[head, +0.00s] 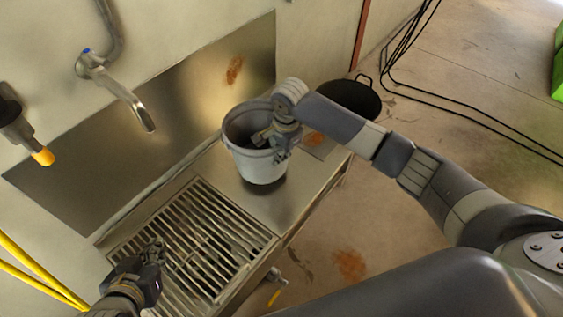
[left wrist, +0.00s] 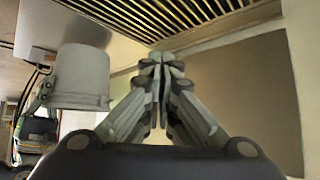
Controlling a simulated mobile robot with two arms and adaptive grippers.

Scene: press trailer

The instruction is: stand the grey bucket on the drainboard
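The grey bucket (head: 254,164) is upright over the flat steel drainboard (head: 215,179), right of the slatted grate. A dark shadow shows just under its base; I cannot tell if it touches the steel. My right gripper (head: 275,142) is shut on the bucket's rim at its right side, with part of it inside the mouth. The bucket also shows inverted in the left wrist view (left wrist: 80,75), at the left. My left gripper (head: 154,248) is low over the grate, away from the bucket. Its fingers are together and empty in the left wrist view (left wrist: 157,62).
The slatted grate (head: 195,240) fills the left part of the steel unit. A tap (head: 130,105) juts from the wall above. A black pan-like vessel (head: 352,98) stands beyond the unit's right end. Yellow hoses (head: 40,272) hang at the lower left. Black cables (head: 450,108) lie on the floor.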

